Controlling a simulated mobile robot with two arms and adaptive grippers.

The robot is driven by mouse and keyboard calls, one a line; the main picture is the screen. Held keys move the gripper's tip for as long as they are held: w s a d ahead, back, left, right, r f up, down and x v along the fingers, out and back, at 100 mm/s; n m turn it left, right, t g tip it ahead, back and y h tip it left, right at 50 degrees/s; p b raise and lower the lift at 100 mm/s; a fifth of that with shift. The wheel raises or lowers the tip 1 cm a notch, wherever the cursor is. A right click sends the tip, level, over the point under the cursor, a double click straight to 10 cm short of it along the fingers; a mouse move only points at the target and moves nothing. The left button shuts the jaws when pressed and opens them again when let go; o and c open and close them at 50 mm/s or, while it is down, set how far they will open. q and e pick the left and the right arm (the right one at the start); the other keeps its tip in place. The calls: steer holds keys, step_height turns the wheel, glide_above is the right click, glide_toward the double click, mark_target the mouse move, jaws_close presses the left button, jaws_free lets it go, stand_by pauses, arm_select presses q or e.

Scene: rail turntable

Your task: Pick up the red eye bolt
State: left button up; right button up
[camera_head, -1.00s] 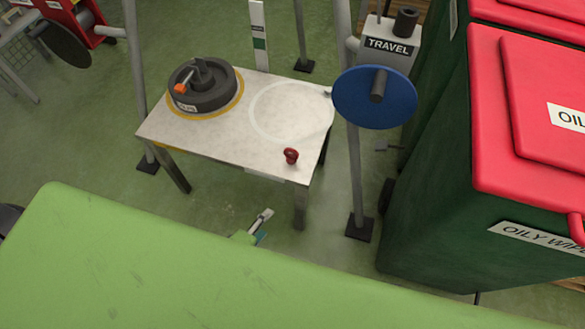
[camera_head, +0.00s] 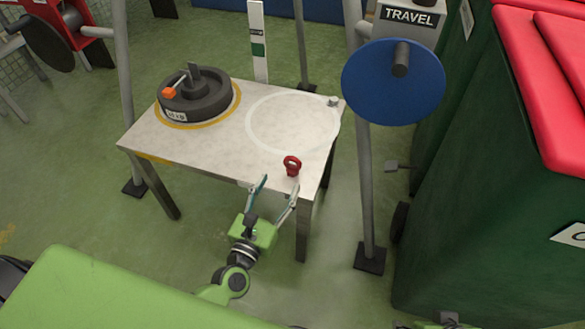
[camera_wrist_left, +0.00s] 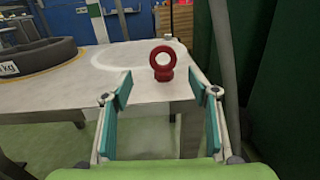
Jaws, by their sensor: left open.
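The red eye bolt (camera_head: 292,166) stands upright near the front right corner of the pale table (camera_head: 205,150). In the left wrist view the eye bolt (camera_wrist_left: 163,63) shows its ring face on, beyond the fingertips and roughly midway between them. My left gripper (camera_head: 280,184) is open and empty at the table's front edge, just short of the bolt and not touching it. In the left wrist view its teal finger pads (camera_wrist_left: 160,82) are spread wide.
A dark round weight (camera_head: 195,98) with an orange-tipped part sits at the table's left. A white painted ring (camera_head: 250,130) marks bare tabletop behind the bolt. A blue disc (camera_head: 393,85) on a grey post stands at the right, before green bins (camera_head: 470,200) with red lids.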

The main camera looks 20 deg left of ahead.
mark_target(292, 167)
arm_select(q)
steer(key=w, duration=0.3)
steer(key=shift+w+d, duration=0.2)
steer(key=shift+w, duration=0.2)
steer(key=shift+w+d+r, duration=0.1)
steer(key=shift+w+d, duration=0.15)
steer(key=shift+w, duration=1.1)
steer(key=shift+w+d+r, duration=0.1)
steer(key=shift+w+d, duration=0.1)
steer(key=shift+w, duration=1.15)
steer(key=shift+c, duration=0.4)
steer(key=c, duration=1.2)
